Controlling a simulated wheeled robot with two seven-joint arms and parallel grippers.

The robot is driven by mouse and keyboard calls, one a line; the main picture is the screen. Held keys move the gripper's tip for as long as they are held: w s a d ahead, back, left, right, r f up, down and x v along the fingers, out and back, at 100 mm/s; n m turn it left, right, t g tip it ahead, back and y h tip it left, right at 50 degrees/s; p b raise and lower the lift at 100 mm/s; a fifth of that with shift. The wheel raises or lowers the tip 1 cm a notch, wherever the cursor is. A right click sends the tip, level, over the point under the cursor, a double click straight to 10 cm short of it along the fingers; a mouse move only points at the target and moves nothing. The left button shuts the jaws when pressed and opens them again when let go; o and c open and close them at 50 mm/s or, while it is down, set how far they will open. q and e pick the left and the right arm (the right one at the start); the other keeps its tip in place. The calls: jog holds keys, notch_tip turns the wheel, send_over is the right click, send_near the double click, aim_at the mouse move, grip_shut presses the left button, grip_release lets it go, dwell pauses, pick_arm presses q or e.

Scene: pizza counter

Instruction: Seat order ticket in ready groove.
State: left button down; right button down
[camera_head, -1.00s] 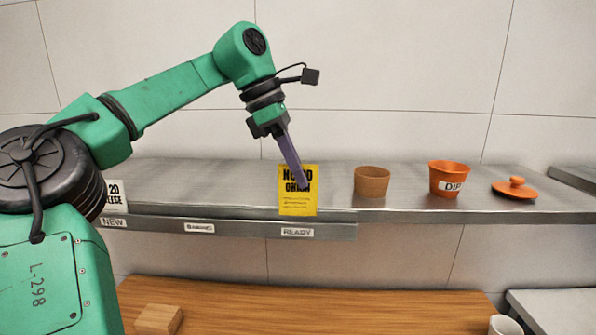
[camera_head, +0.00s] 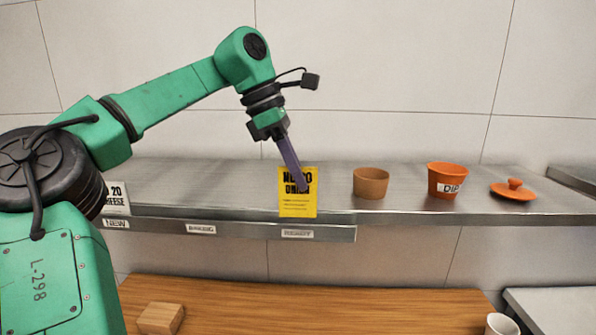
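The yellow order ticket (camera_head: 298,207) with black print stands upright at the shelf's front edge, above the label of the ready groove (camera_head: 297,234). My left gripper (camera_head: 301,187) reaches down from the upper left, and its purple-grey finger overlaps the ticket's upper face. Only one finger shows clearly, so I cannot tell whether it grips the ticket. The ticket's lower edge meets the rail (camera_head: 250,229), but how deep it sits is not visible. My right gripper is not in view.
A white ticket (camera_head: 117,198) stands above the NEW label at left. A brown cup (camera_head: 371,183), an orange DIP pot (camera_head: 447,180) and an orange lid (camera_head: 513,190) are on the shelf at right. Below, a wooden block (camera_head: 160,318) rests on the wooden counter (camera_head: 330,300).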

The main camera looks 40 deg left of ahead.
aim_at(309, 217)
pick_arm(q)
jog(key=shift+f+b, duration=1.35)
jog(key=shift+f, duration=0.75)
jog(key=c, duration=1)
grip_release()
jog(key=shift+r, duration=0.1)
jog(key=shift+a+r, duration=0.15)
jog(key=shift+r, duration=0.15)
jog(key=p+v, duration=0.3)
jog(key=v, duration=1)
jog(key=shift+s+r+p, duration=0.25)
jog(key=shift+r+p, duration=0.05)
jog(key=shift+r, duration=0.05)
jog(key=shift+a, duration=0.1)
jog(key=shift+f, duration=0.1)
